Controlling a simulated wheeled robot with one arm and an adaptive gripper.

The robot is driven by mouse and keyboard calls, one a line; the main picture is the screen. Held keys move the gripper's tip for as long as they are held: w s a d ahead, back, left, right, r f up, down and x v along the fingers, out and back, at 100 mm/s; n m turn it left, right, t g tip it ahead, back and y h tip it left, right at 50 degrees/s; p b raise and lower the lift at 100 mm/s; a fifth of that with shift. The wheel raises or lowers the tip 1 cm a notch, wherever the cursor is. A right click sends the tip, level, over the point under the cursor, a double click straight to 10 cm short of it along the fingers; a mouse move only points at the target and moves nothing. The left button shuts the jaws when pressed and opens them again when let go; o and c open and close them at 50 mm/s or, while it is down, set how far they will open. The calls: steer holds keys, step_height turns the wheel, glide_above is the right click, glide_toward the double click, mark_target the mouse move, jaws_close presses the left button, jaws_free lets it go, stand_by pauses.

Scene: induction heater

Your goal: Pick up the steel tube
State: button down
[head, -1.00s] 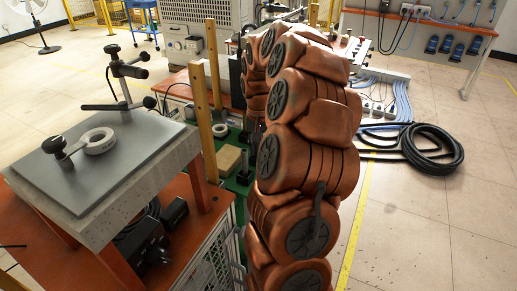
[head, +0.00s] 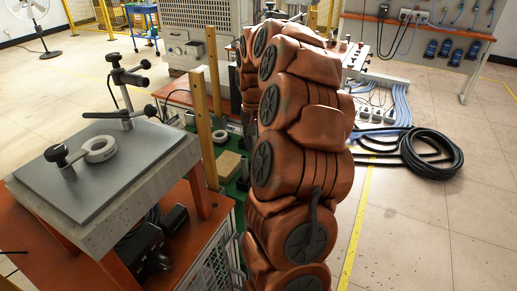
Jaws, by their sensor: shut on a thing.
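My gripper (head: 247,140) is partly in view, small and dark, at the far end of my arm beside the tall wooden post. It is shut, and a narrow grey upright piece, which I take for the steel tube (head: 245,122), shows at its fingers. My arm hides much of it, so its full length and any contact with the green surface below cannot be made out.
A grey plate (head: 45,182) with a pale ring (head: 99,148) and clamp posts stands at left. Wooden posts (head: 205,130) rise near my gripper. A yellowish block (head: 228,163) lies on the green surface. Coiled black hose (head: 432,155) lies on the floor at right.

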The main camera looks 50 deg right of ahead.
steer(key=w+a+r+p, duration=0.1)
steer(key=w+a+p, duration=0.25)
steer(key=w, duration=1.05)
step_height(320, 180, up, 8)
steer(key=p, duration=0.1)
steer(key=shift+a+f, duration=0.15)
steer(key=shift+a, duration=0.25)
